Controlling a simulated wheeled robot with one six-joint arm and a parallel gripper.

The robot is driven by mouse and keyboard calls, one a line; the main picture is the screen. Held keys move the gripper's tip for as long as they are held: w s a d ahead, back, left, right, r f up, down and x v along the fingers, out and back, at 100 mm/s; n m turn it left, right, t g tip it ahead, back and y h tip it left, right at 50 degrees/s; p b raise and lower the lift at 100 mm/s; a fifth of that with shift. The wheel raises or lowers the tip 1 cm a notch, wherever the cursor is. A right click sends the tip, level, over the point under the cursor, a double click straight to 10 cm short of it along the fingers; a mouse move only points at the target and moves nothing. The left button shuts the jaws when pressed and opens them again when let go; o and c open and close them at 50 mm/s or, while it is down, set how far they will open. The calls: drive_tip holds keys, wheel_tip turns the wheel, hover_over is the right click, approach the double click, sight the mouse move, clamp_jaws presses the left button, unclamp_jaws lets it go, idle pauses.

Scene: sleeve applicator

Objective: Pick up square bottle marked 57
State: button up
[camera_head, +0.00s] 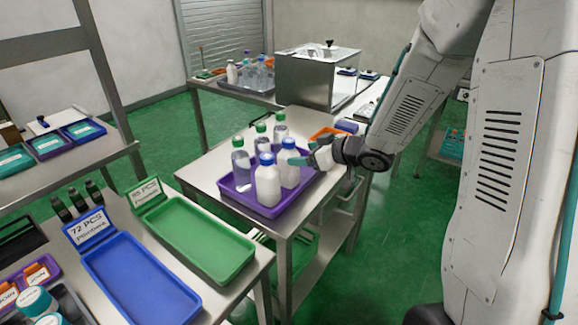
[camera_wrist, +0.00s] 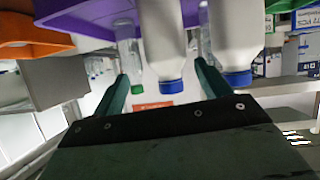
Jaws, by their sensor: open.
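A purple tray (camera_head: 239,205) on the metal table holds several bottles. Two white bottles with blue caps stand upright at its front, one nearer (camera_head: 267,185) and one behind it to the right (camera_head: 290,169). Clear bottles with green caps (camera_head: 241,165) stand behind and left. No mark 57 is readable. My gripper (camera_head: 308,158) is open at the tray's right side, near the right white bottle. The wrist view is upside down: a white bottle (camera_wrist: 163,40) shows between my fingers (camera_wrist: 162,70), another (camera_wrist: 237,45) beyond the right finger. I cannot tell whether any finger touches.
An orange tray (camera_head: 328,133) lies just behind my gripper. A steel box (camera_head: 312,78) and a tray of other bottles (camera_head: 250,87) stand at the back. Empty green (camera_head: 200,240) and blue (camera_head: 140,282) trays lie on the front-left table. Green floor is open at the left.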

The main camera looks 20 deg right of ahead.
sight(284, 158)
drive_tip(key=shift+y, duration=0.5)
drive_tip(key=x, duration=0.5)
drive_tip(key=f+x, duration=0.1)
drive_tip(key=x, duration=0.2)
drive_tip(key=shift+s+a+f, duration=0.1)
drive_tip(key=shift+s+a, duration=0.1)
drive_tip(key=shift+s, duration=0.1)
drive_tip(key=c, duration=1.3)
